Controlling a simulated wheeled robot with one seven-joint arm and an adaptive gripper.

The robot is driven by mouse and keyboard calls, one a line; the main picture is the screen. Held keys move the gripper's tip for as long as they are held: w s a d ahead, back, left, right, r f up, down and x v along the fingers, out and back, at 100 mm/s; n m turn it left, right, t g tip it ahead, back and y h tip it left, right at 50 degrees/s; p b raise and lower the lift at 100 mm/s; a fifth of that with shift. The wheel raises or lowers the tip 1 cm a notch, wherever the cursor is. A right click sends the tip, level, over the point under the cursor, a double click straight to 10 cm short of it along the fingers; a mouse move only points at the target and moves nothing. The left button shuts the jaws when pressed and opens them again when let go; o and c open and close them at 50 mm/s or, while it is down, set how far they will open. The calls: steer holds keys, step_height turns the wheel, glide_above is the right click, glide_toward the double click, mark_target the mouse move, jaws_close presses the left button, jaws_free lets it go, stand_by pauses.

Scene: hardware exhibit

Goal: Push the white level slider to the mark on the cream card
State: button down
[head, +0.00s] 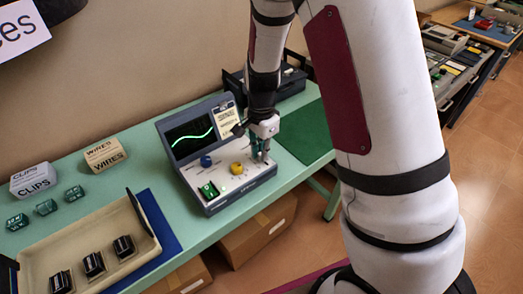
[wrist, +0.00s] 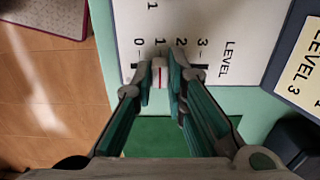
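The white level slider (wrist: 160,73) has a red line and sits at the 1 of a scale marked 0 to 3 beside the word LEVEL. My gripper (wrist: 160,80) has a teal fingertip on each side of it, with little or no gap visible. The cream card (wrist: 303,82) reads LEVEL 3 at the right of the wrist view. In the head view the card (head: 227,117) leans at the upper right of the instrument (head: 212,190), and my gripper (head: 262,155) is down at its right side, hiding the slider.
The instrument has a screen with a green wave (head: 192,138), a blue knob (head: 206,161), a yellow knob (head: 236,168) and a green-lit switch (head: 209,189). A dark case (head: 290,82) stands behind my gripper. A green mat (head: 306,135) lies clear to the right.

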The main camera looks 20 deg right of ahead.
steer(key=shift+w, duration=0.1)
steer(key=w, duration=0.1)
steer(key=w+a+b, duration=0.1)
steer(key=w, duration=0.1)
steer(key=shift+w, duration=0.2)
steer(key=shift+w+a, duration=0.15)
steer(key=shift+w, duration=0.2)
steer(key=c, duration=1.6)
jaws_free()
steer(key=shift+w, duration=0.1)
